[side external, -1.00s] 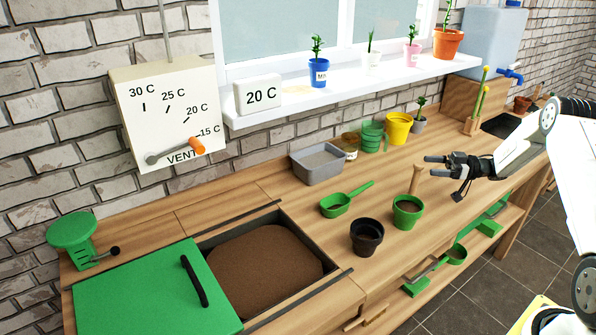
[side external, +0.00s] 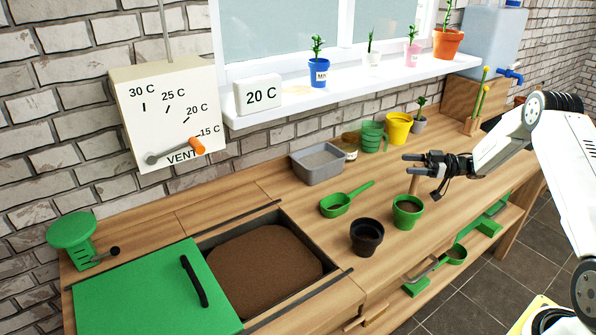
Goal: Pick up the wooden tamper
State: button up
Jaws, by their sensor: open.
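The wooden tamper (side external: 413,185) is a slim, light brown upright handle at the back edge of a green pot (side external: 407,216). Its lower end meets the pot's rim in the picture, and I cannot tell whether it stands in the pot or just behind it. My gripper (side external: 407,164) is open, with its two dark fingers pointing left. It overlaps the top of the tamper in this view and hides it. I see nothing held between the fingers, and I cannot tell whether they touch the tamper.
A black pot (side external: 366,240) and a green scoop (side external: 337,206) stand left of the green pot. A grey tray (side external: 318,170), green cups (side external: 372,135) and a yellow pot (side external: 398,128) line the wall. A soil bin (side external: 262,265) is at left. Bare wood lies right of the green pot.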

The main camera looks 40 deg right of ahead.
dwell(0.4)
grip_shut()
jog(key=shift+r, duration=0.2)
